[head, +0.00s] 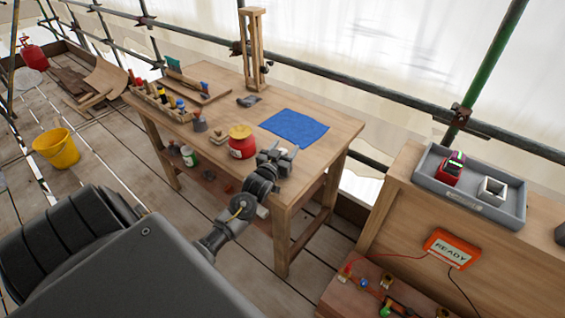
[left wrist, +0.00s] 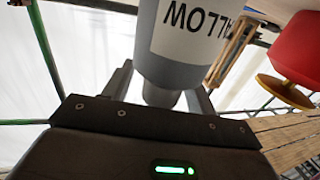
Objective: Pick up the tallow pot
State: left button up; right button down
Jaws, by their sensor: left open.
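The tallow pot (left wrist: 185,50) is a grey cylinder with a white label reading "...LLOW", upside down in the left wrist view. Its narrower neck end points toward my gripper. My left gripper (left wrist: 160,98) is open, with one finger on each side of the neck; I cannot tell whether they touch it. In the head view the left gripper (head: 276,158) is at the table's near right part, just right of the red pot, and the tallow pot cannot be made out clearly from the grey gripper there. My right gripper is not in view.
A red pot with a yellow top (head: 241,146) stands close by; it also shows in the left wrist view (left wrist: 298,48). A blue cloth (head: 294,126) lies behind. A wooden frame (head: 254,50) stands at the table's back. A grey tray (head: 468,202) sits on the right bench.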

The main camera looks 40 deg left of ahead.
pick_arm(q)
jog(key=shift+c, duration=0.5)
jog(key=c, duration=1)
grip_shut()
jog(key=shift+r, duration=0.1)
jog(key=shift+r, duration=0.2)
notch_tip(320, 180, up, 2)
jog(key=shift+r+b, duration=0.1)
jog(key=shift+b, duration=0.6)
jog(key=s+d+r+b, duration=0.1)
jog(key=s+d+r, duration=0.1)
jog(key=s+r, duration=0.3)
jog(key=s+d+r, duration=0.2)
jog(key=s+r, duration=0.3)
jog(key=s, duration=0.3)
jog(key=shift+s+d+r+b, duration=0.15)
jog(key=shift+s+d+b, duration=0.05)
jog(key=shift+d+b, duration=0.15)
